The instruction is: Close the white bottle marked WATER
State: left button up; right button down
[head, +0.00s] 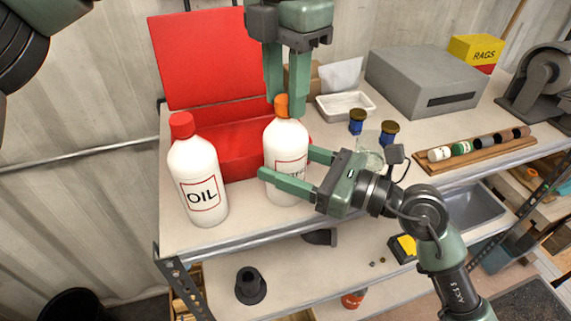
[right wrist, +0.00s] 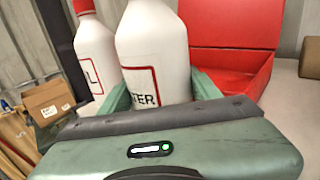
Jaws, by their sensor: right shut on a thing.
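The white bottle marked WATER (head: 285,147) stands upright on the workbench, its label partly hidden by my right gripper. It also shows in the right wrist view (right wrist: 152,50), with its top out of frame. An orange cap (head: 282,105) is at its top, partly hidden by my left gripper. My right gripper (head: 287,165) is shut on the bottle's body, one finger on each side. My left gripper (head: 287,107) points down from above, its fingers parted around the cap. I cannot tell whether they touch it.
A white OIL bottle (head: 199,180) with a red cap stands to the left. An open red toolbox (head: 238,150) is behind the bottles. A white tray (head: 345,106), two small blue jars and a grey box (head: 425,78) are to the right. The bench's front edge is close.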

pick_arm(q)
jog(key=shift+o, duration=1)
notch_tip(320, 180, up, 12)
pick_arm(e)
jog(key=shift+c, duration=1.3)
grip_release()
